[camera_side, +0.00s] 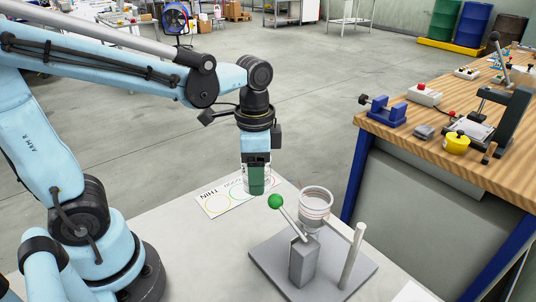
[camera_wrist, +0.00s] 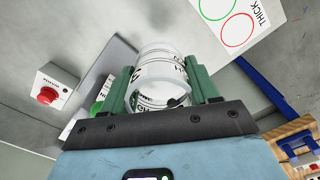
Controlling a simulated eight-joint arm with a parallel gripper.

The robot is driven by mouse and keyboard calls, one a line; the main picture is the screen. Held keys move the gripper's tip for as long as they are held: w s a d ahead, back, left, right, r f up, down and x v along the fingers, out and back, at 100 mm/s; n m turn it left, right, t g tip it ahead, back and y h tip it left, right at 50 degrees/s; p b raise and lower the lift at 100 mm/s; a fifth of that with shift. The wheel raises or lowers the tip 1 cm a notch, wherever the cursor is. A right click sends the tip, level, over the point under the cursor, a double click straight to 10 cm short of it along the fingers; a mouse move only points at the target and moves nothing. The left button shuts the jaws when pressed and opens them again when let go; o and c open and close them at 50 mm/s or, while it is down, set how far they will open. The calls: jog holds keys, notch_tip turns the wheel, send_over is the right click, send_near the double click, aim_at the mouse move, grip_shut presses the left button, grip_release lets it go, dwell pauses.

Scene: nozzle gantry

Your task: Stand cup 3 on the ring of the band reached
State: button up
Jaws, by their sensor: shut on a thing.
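My gripper (camera_side: 256,188) points down with its green fingers shut on a clear cup (camera_wrist: 160,70) with black lettering. The cup lies between the fingers in the wrist view. In the side view the fingers mostly hide it, and I cannot read its number. The gripper is over or just above a white card (camera_side: 215,206) printed with coloured rings. The word THIN shows at its left end. In the wrist view the card (camera_wrist: 262,38) shows a red ring (camera_wrist: 237,30), part of a green ring and the word THICK. I cannot tell whether the cup touches the card.
Right of the card stands a grey stand (camera_side: 270,262) with a green-knobbed lever (camera_side: 275,202), a clear banded vessel (camera_side: 316,202) and a pale post (camera_side: 352,257). A red button box (camera_wrist: 47,95) shows in the wrist view. A wooden workbench (camera_side: 400,135) with tools stands at the right.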

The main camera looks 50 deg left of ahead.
aim_at(242, 191)
jog(key=w+a+f, duration=0.1)
jog(key=a+f, duration=0.1)
jog(key=a, duration=0.1)
jog(key=w+a+f, duration=0.1)
jog(key=a+f, duration=0.1)
jog(key=a, duration=0.2)
jog(key=w+a+f, duration=0.1)
jog(key=a+f, duration=0.1)
jog(key=a, duration=0.2)
jog(key=shift+f, duration=2.4)
jog(key=shift+f, duration=0.1)
jog(key=o, duration=1.3)
notch_tip(242, 191, up, 12)
jog(key=shift+s+d+r+n+t, duration=0.15)
jog(key=shift+s+d+n+t, duration=0.45)
jog(key=shift+d+n+t, duration=0.7)
jog(key=shift+s+d+r+n+t, duration=0.1)
jog(key=shift+s+d+n+t, duration=0.5)
jog(key=shift+d+n+t, duration=0.75)
jog(key=shift+s+d+r+n+t, duration=0.15)
jog(key=shift+s+d+n+t, duration=0.65)
jog(key=shift+d, duration=0.8)
